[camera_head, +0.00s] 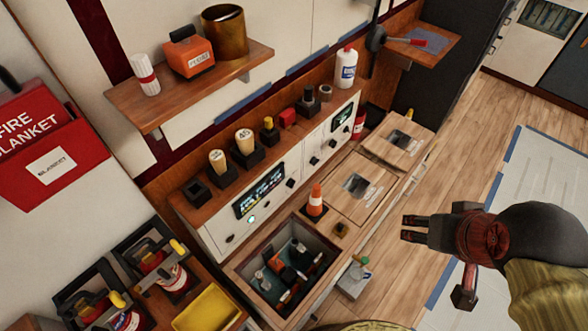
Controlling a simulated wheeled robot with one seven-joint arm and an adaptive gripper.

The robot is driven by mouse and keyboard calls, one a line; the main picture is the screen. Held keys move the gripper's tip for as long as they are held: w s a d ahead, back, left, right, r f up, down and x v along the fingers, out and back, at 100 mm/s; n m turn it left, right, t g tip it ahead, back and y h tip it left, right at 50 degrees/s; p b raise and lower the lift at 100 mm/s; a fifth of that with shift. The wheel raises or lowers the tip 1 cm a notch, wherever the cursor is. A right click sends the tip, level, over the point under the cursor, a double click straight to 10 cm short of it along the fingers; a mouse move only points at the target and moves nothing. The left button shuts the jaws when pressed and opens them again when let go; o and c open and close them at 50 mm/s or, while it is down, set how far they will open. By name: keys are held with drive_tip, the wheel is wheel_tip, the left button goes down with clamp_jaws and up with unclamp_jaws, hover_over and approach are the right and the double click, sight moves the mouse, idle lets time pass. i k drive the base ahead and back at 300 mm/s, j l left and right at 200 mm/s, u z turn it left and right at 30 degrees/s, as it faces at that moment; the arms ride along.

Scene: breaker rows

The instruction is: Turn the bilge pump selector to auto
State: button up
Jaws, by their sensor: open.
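The white breaker panel (275,185) runs along the back of the counter, below the wooden ledge. It carries a lit display (259,191), a green-lit button (251,219) and several small black knobs, one of them by the display (290,183) and another farther right (314,160). Labels are too small to read, so I cannot tell which knob is the bilge pump selector or its setting. My gripper (406,228) is open and empty, with its fingers pointing left. It appears over the floor, right of the counter and well apart from the panel.
An orange-and-black cone (315,200) stands on the counter before the panel. A recessed bin (255,283) holds several tools. Bottles and black holders line the ledge (215,200). A wooden shelf (190,85) juts out above. The wooden floor (440,150) beside the counter is partly clear.

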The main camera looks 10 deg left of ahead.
sight(292, 182)
drive_tip(key=k+j+u, duration=0.1)
drive_tip(key=k+u, duration=0.15)
drive_tip(key=k, duration=0.4)
drive_tip(key=i+l+u, duration=0.15)
drive_tip(key=u, duration=0.3)
drive_tip(key=i+l+u, duration=0.1)
drive_tip(key=u, duration=0.35)
drive_tip(key=i+l+u, duration=0.1)
drive_tip(key=l+u, duration=0.15)
drive_tip(key=u, duration=0.2)
drive_tip(key=i+l, duration=0.1)
drive_tip(key=l, duration=0.25)
drive_tip(key=i+l, duration=0.1)
drive_tip(key=l, duration=0.3)
